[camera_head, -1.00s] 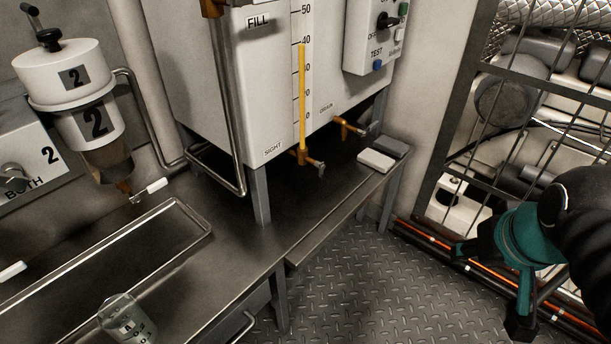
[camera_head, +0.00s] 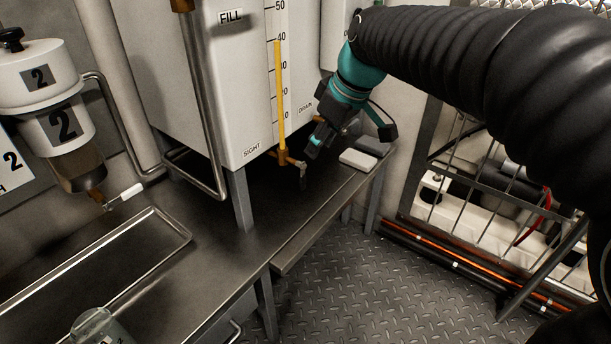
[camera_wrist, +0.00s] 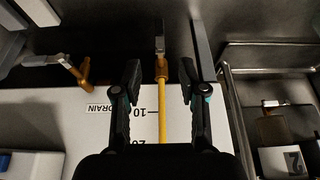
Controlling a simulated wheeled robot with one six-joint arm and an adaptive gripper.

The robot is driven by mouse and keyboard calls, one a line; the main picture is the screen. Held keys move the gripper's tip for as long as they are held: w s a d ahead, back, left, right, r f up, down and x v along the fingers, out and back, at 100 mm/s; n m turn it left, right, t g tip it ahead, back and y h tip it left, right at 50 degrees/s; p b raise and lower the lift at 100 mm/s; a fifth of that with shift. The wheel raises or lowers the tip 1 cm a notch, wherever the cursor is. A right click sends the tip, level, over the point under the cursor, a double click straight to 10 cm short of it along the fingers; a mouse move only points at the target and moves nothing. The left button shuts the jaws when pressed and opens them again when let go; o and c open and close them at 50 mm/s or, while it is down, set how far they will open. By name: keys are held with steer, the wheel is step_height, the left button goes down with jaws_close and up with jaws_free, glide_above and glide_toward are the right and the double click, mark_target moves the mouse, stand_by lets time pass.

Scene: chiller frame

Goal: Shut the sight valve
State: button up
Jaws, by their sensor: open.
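The sight valve (camera_head: 288,159) is a small brass fitting with a grey lever at the foot of the yellow sight tube (camera_head: 281,95), beside the SIGHT label on the white tank. Its lever hangs downward in the head view. In the wrist view the sight valve (camera_wrist: 161,66) lies ahead, between and beyond my fingertips, its grey lever in line with the tube. My gripper (camera_head: 311,149) is open and empty, just right of the valve lever. In the wrist view my gripper (camera_wrist: 159,84) has its fingers apart on either side of the tube; contact is not visible.
The drain valve (camera_wrist: 74,70) is left of my gripper in the wrist view. A white block (camera_head: 358,160) lies on the dark bench (camera_head: 290,222) below. A grey tank leg (camera_head: 241,199) and a metal rail (camera_head: 205,110) stand left of the sight valve.

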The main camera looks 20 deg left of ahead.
mark_target(304, 175)
steer(key=b+x, duration=0.1)
steer(key=x, duration=1.1)
steer(key=shift+f, duration=0.35)
jaws_close()
